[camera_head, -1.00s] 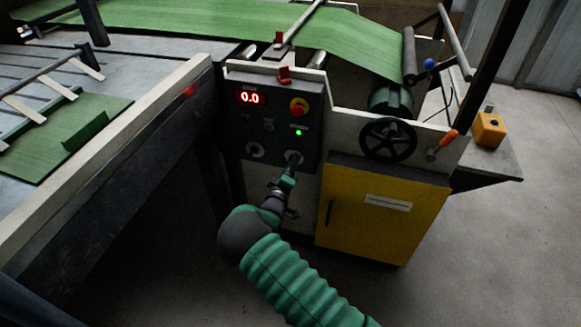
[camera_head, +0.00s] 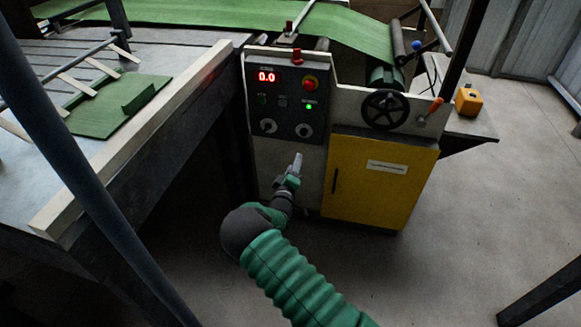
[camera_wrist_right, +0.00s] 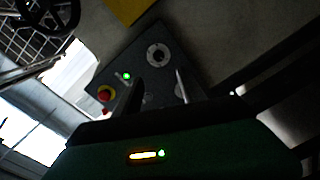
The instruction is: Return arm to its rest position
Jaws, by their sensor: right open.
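My right arm, green and ribbed with a dark elbow, comes in from the bottom of the head view. Its gripper (camera_head: 296,164) is below the lower edge of the control panel (camera_head: 284,113) and apart from the knobs. In the right wrist view the two fingers of the gripper (camera_wrist_right: 155,88) stand apart with nothing between them. The panel (camera_wrist_right: 140,65) shows beyond them, with a round knob (camera_wrist_right: 158,54). The panel has a red 0.0 display (camera_head: 266,76), a red stop button (camera_head: 310,83), a lit green lamp (camera_head: 309,106) and two lower knobs. My left gripper is not in view.
A yellow cabinet door (camera_head: 375,185) is right of my right gripper. A black handwheel (camera_head: 386,109) and orange-handled lever (camera_head: 436,104) sit above it. A table with a pale edge (camera_head: 135,135) and a dark slanting post (camera_head: 85,180) stand at left. Floor (camera_head: 460,220) is open at right.

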